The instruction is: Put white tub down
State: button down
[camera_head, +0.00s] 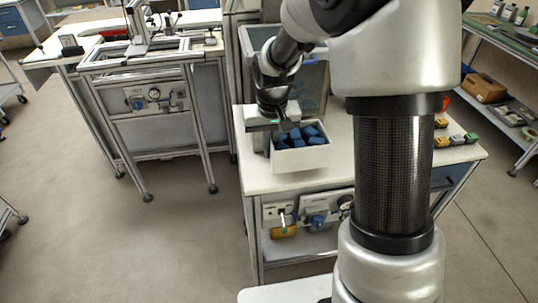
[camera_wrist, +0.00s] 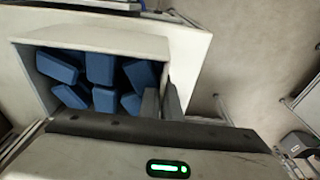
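The white tub (camera_head: 304,159) is on or just above the white tabletop of the middle workbench; I cannot tell whether its base touches. It holds several blue blocks (camera_head: 290,140) and looks upright. My gripper (camera_head: 281,127) is at the tub's back left side in the head view. In the wrist view my two dark fingers (camera_wrist: 162,100) stand on either side of the tub's wall, one inside and one outside, and look closed on it. The wrist view shows the tub (camera_wrist: 110,37) with the blue blocks (camera_wrist: 100,70). The tub's base is hidden there.
The workbench top (camera_head: 263,181) is bare to the left and front of the tub. A clear-walled box (camera_head: 313,80) stands behind it. Small yellow, green and red items (camera_head: 457,139) lie at the right end. My arm hides part of the bench.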

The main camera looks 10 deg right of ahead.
jog(key=shift+w+f, duration=0.2)
jog(key=shift+f, duration=1.9)
jog(key=c, duration=2)
grip_release()
